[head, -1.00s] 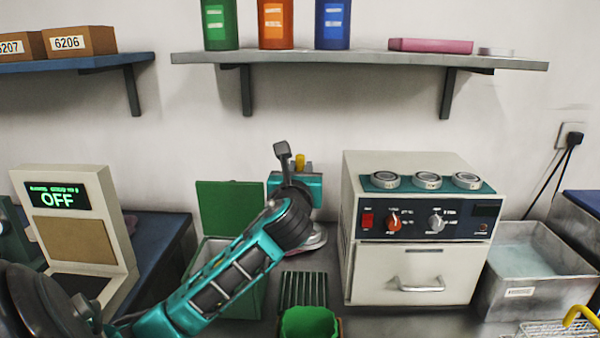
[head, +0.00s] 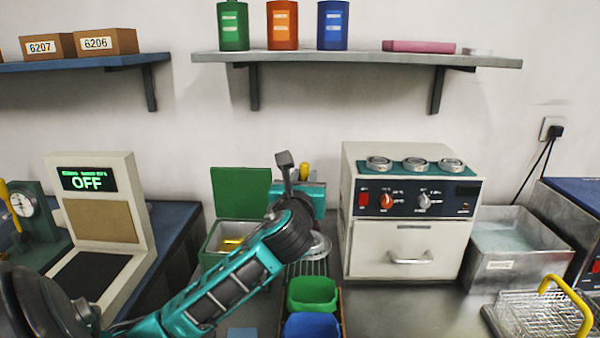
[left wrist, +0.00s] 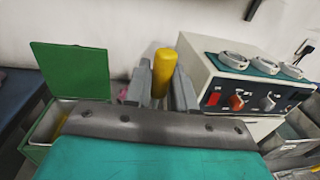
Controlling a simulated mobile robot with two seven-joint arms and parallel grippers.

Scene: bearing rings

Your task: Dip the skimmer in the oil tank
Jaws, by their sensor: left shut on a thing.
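My left gripper (head: 303,182) is shut on an upright yellow handle (head: 304,170), which also stands between the grey fingers in the left wrist view (left wrist: 164,75). I take this to be the skimmer's handle; its lower end is hidden. A pale round piece (head: 319,247) shows below the gripper, but I cannot tell whether it belongs to the tool. A grey metal tank (head: 490,273) with pale bluish liquid stands right of the oven, apart from the gripper; I take it to be the oil tank. My right gripper is not in view.
The white oven (head: 390,240) stands between gripper and tank. A wire basket (head: 530,315) with a yellow handle lies front right. An open green box (head: 240,190) is left of the gripper. Green (head: 312,292) and blue bins (head: 312,327) stand in front. A shelf (head: 350,58) hangs above.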

